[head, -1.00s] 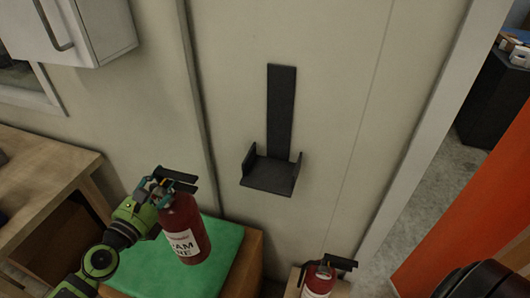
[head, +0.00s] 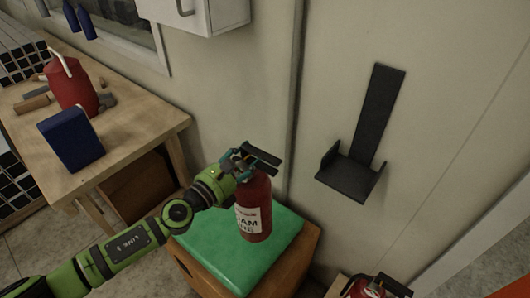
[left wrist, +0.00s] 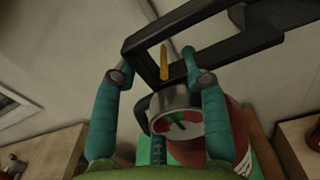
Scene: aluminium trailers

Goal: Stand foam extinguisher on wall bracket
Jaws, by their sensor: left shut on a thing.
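The foam extinguisher (head: 254,208) is red with a white label and a black handle. It is upright over the green-topped box. My left gripper (head: 242,160) is shut on its neck, just below the handle. The left wrist view shows both teal fingers of the gripper (left wrist: 163,85) on either side of the neck and its gauge (left wrist: 178,122). Whether the extinguisher's base touches the green top cannot be told. The black wall bracket (head: 349,176), a back strip with a small shelf, is on the wall to the right and is empty. My right gripper is not in view.
A second red extinguisher (head: 372,288) stands at the bottom right, below the bracket. The green-topped box (head: 215,250) stands against the wall. A wooden workbench (head: 140,125) at left holds a red can (head: 72,88) and a blue box (head: 70,140). A white cabinet (head: 215,18) hangs above.

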